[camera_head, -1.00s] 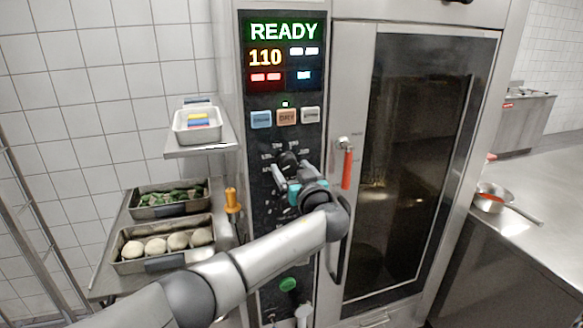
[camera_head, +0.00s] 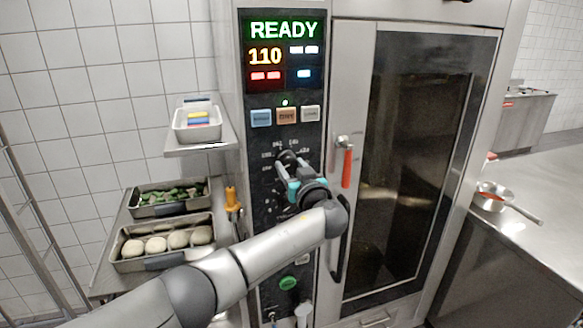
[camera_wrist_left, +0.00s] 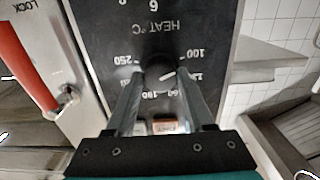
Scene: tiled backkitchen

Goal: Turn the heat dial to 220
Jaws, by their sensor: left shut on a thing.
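The heat dial (camera_head: 287,157) is a dark round knob on the oven's black control panel. It also shows in the left wrist view (camera_wrist_left: 158,70), with a HEAT °C scale seen upside down. Its white pointer line lies toward the 100 to 130 side. The 100 and 250 marks are readable; a finger hides much of the 220 area. My left gripper (camera_head: 291,165) is shut on the dial, one finger on each side, as the left wrist view (camera_wrist_left: 160,76) shows. The display (camera_head: 282,57) reads READY and 110. My right gripper is not in view.
A red-handled door lever (camera_head: 347,167) and the glass oven door (camera_head: 425,150) are right of the panel. Coloured buttons (camera_head: 286,116) sit above the dial. A shelf with a small tray (camera_head: 198,133) and food pans (camera_head: 140,262) stand at left.

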